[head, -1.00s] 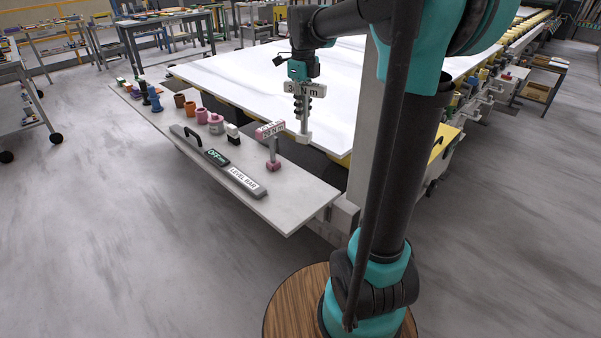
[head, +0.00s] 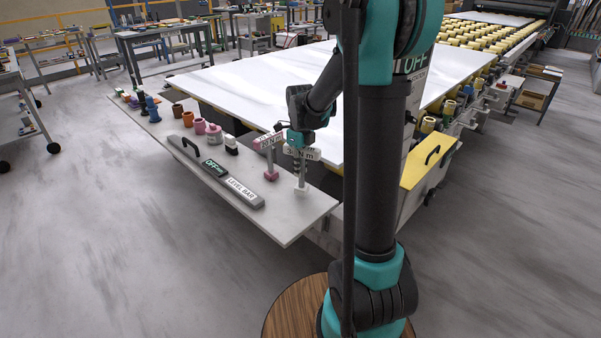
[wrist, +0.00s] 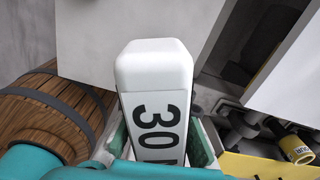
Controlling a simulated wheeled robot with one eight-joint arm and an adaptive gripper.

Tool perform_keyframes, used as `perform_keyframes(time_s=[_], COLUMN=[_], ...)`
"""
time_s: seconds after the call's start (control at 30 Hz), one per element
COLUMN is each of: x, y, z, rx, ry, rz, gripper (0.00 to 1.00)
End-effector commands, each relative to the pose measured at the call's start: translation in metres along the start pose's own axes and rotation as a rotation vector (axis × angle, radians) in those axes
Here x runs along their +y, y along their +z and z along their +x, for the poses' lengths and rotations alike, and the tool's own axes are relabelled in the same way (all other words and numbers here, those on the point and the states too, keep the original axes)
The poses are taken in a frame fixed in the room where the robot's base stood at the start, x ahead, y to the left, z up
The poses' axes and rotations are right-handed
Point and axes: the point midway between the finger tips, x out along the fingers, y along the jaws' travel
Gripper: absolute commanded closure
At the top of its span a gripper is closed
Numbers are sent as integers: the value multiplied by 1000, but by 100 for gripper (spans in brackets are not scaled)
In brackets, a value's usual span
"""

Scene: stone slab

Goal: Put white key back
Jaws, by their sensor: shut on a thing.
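The white key (head: 302,174) is a T-shaped tool with a "30 N m" label on its crossbar. My gripper (head: 298,147) is shut on its crossbar from above. In the wrist view the white crossbar (wrist: 155,65) lies between the two green finger pads. The key hangs upright over the right end of the grey shelf (head: 285,222). Its foot is at or just above the shelf; I cannot tell if they touch. The pink key (head: 270,160), a similar tool, stands upright close to its left.
A level bar (head: 222,176) lies along the shelf's front. Pink (head: 214,134), orange (head: 199,126) and brown pots and a blue piece (head: 153,109) stand farther left. A large white slab (head: 255,85) lies behind the shelf. The shelf's right front corner is clear.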

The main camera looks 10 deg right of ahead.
Motion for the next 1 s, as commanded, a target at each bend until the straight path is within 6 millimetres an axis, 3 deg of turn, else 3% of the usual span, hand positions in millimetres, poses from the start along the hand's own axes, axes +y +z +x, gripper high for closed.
perform_keyframes(time_s=[0.17,0.53,0.57,0.7,1.0], x=[0,0,0,0,0], y=[0,0,0,0,0], z=[18,21,21,21,20], rx=[0,0,0,0,0], ry=[0,0,0,0,0], rz=[0,0,0,0,0], gripper=[100,100,79,62,62])
